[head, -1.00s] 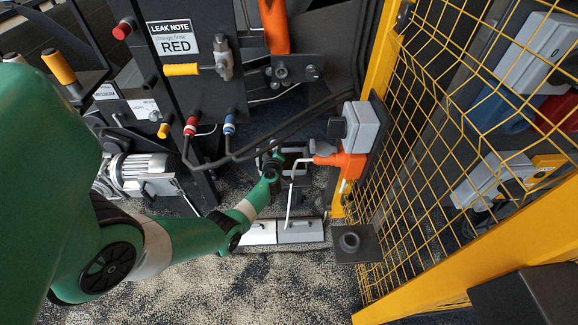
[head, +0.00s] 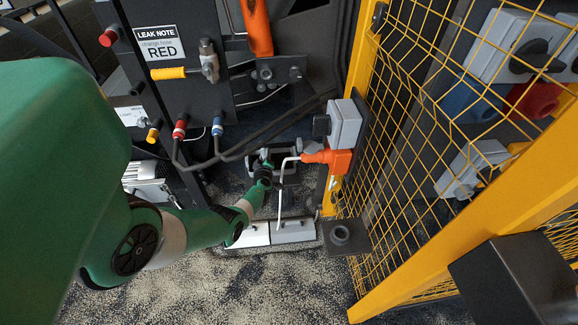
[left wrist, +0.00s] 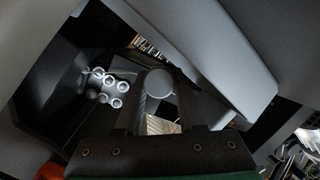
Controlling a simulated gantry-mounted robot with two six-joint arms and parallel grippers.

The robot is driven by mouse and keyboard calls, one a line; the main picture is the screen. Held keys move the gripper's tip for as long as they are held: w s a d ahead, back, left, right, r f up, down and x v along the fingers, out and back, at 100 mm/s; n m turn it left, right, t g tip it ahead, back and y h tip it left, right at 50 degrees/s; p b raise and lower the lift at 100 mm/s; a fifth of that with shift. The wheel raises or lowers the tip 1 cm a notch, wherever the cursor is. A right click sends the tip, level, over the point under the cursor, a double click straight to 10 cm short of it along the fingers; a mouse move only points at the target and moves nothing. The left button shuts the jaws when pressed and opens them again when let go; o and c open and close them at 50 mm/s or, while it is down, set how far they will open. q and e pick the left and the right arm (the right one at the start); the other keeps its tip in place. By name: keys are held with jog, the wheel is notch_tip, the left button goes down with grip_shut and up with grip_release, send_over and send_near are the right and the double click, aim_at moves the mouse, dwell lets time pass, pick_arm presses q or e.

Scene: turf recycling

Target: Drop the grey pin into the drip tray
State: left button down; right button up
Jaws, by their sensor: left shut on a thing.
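In the left wrist view a grey cylinder with a round pale end, which looks like the grey pin (left wrist: 159,84), stands in the middle, between the jaws. The jaws are shut on it. In the head view the gripper hides the pin. A dark open container beside the gripper, perhaps the drip tray (head: 288,158), shows only in part. My right gripper is in neither current view.
Several shiny round ends (left wrist: 106,86) show in a dark recess in the left wrist view. A yellow mesh fence (head: 400,150) bounds the right. The floor (head: 260,285) in front is clear.

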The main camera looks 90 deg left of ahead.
dwell(0.3)
pick_arm(q)
jog(key=shift+c, duration=2.2)
grip_release()
jog(key=shift+d+r+p, duration=0.15)
jog(key=shift+d+p, duration=0.1)
jog(key=shift+p, duration=0.05)
jog(key=p+v, duration=0.5)
jog(key=v, duration=0.6)
